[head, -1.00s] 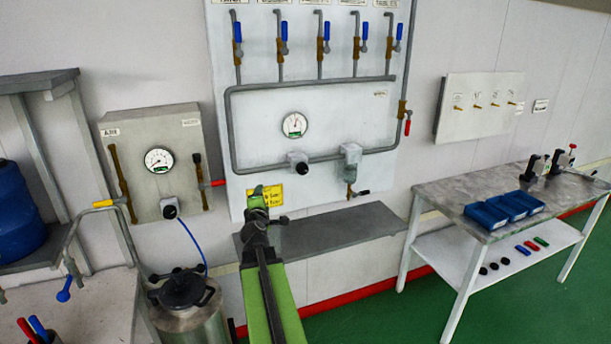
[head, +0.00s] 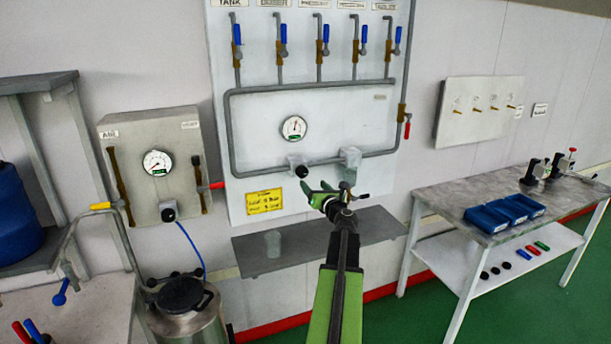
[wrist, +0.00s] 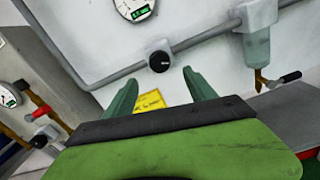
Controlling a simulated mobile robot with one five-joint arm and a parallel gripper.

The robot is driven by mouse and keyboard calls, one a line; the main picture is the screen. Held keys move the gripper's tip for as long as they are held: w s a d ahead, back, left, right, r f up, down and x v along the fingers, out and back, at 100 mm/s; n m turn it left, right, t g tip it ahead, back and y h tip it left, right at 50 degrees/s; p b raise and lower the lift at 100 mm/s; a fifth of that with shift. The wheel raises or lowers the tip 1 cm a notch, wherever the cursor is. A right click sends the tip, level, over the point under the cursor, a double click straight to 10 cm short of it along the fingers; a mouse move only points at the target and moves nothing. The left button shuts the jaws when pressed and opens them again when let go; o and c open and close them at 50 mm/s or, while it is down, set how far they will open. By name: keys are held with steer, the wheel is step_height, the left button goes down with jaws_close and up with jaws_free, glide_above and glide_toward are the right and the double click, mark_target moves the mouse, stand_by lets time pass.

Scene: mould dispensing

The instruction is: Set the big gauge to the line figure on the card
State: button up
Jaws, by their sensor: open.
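A round white gauge (head: 294,127) with a dial and small green label is on the white wall panel; it shows cut off in the wrist view (wrist: 133,8). A similar gauge (head: 158,162) is on the left AIR panel. I cannot tell which counts as big. Below the first gauge, a regulator with a black knob (head: 299,170) sits on the grey pipe; the knob faces me in the wrist view (wrist: 160,61). The yellow card (head: 264,201) hangs lower; its writing is too small to read. My gripper (head: 320,194) is open and empty, right of the card, below the pipe.
A clear filter bowl with a brass drain (wrist: 257,50) hangs right of the knob. A grey shelf (head: 350,233) juts out below, with a translucent cup (head: 287,243). Blue-handled valves line the panel top. A table with blue bins (head: 505,210) stands right.

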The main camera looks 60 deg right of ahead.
mark_target(305, 172)
steer(key=x, duration=1)
steer(key=shift+c, duration=0.4)
steer(key=c, duration=1.2)
steer(key=shift+s+d+r, duration=0.1)
steer(key=shift+d, duration=0.35)
steer(key=shift+c, duration=0.5)
steer(key=shift+a, duration=0.3)
steer(key=shift+a+m, duration=0.1)
steer(key=shift+m, duration=0.4)
steer(key=m, duration=0.6)
steer(key=shift+f, duration=0.2)
steer(key=shift+m, duration=0.3)
